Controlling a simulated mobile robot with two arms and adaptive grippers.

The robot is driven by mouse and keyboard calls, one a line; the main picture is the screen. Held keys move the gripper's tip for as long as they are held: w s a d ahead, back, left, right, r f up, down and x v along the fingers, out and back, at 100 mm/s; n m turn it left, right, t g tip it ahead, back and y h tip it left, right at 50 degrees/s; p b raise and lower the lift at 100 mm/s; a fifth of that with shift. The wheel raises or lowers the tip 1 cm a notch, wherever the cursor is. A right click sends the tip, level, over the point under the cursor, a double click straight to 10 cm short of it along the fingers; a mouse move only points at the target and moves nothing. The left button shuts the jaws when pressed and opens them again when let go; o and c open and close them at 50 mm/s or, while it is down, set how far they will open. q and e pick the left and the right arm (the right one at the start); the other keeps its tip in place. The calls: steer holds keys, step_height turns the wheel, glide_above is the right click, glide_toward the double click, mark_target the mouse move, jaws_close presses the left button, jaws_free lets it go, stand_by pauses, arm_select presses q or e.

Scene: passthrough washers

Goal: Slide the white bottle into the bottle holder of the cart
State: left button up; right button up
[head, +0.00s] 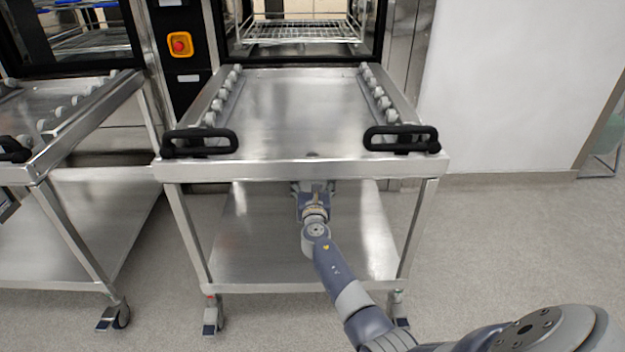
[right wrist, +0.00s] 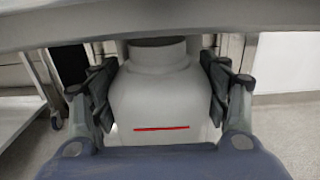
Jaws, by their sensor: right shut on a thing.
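The white bottle (right wrist: 162,95) shows in the right wrist view, upright, with a red line across its front. My right gripper (right wrist: 160,90) is shut on it, with a finger on each side. The bottle's neck reaches up to the underside of the cart's top. In the head view my right gripper (head: 315,188) is just below the front edge of the middle cart (head: 300,170), and the top hides most of the bottle. I cannot make out the bottle holder in either view. My left gripper is not in view.
The cart has two black handles (head: 200,142), rails with rollers on top and a lower shelf (head: 260,255). A second cart (head: 75,190) stands to the left. Washers with a red button (head: 180,45) are behind. The floor at right is clear.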

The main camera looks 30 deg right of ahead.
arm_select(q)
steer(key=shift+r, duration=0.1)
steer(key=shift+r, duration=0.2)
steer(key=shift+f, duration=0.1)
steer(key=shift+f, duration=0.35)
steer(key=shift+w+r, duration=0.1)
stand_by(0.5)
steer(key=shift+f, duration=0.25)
